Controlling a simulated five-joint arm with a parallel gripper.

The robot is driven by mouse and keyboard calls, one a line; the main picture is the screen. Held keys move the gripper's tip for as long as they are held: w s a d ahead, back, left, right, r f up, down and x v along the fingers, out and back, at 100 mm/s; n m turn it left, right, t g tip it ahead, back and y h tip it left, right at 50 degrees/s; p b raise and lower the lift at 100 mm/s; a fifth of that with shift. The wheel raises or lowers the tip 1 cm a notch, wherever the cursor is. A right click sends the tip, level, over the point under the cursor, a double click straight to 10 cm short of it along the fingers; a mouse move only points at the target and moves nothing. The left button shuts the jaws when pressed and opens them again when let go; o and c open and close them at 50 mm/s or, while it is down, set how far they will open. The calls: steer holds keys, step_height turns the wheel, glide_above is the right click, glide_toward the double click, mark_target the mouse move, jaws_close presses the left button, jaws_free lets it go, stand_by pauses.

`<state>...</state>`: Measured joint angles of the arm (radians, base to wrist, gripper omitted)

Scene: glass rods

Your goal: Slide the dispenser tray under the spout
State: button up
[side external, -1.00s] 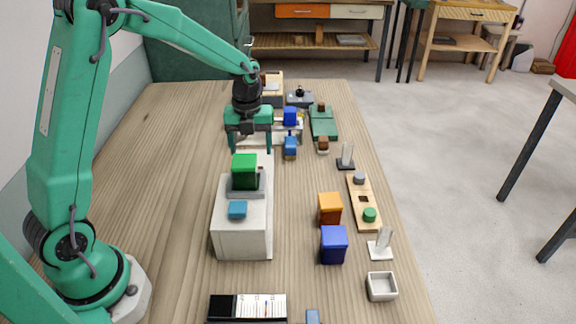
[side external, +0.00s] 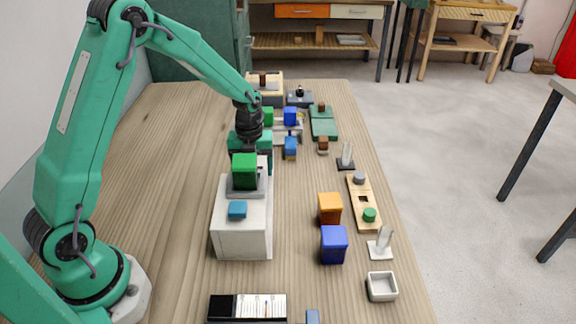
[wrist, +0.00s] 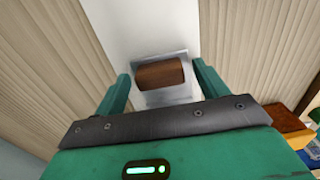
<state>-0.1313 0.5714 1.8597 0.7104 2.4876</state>
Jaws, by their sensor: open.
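The white dispenser (side external: 230,240) stands on the wooden table, with a green block (side external: 244,170) and a small teal piece (side external: 237,210) on top. My gripper (side external: 251,150) is low just behind it, its fingertips mostly hidden there. In the wrist view my gripper (wrist: 160,79) is open, with one finger either side of a brown block (wrist: 160,73). The block sits on a pale grey plate (wrist: 180,95) over a white surface, apparently the dispenser tray. I see gaps between block and fingers. I cannot make out the spout.
To the right stand an orange box (side external: 329,208), a blue box (side external: 334,244) and a wooden strip with pegs (side external: 364,200). A black and white case (side external: 248,308) lies in front. Small items crowd behind my gripper.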

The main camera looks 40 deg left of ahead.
steer(key=shift+f, duration=0.25)
steer(key=c, duration=1.4)
steer(key=shift+s+d, duration=1.4)
steer(key=o, duration=1.4)
steer(key=shift+r, duration=0.1)
step_height(320, 180, up, 8)
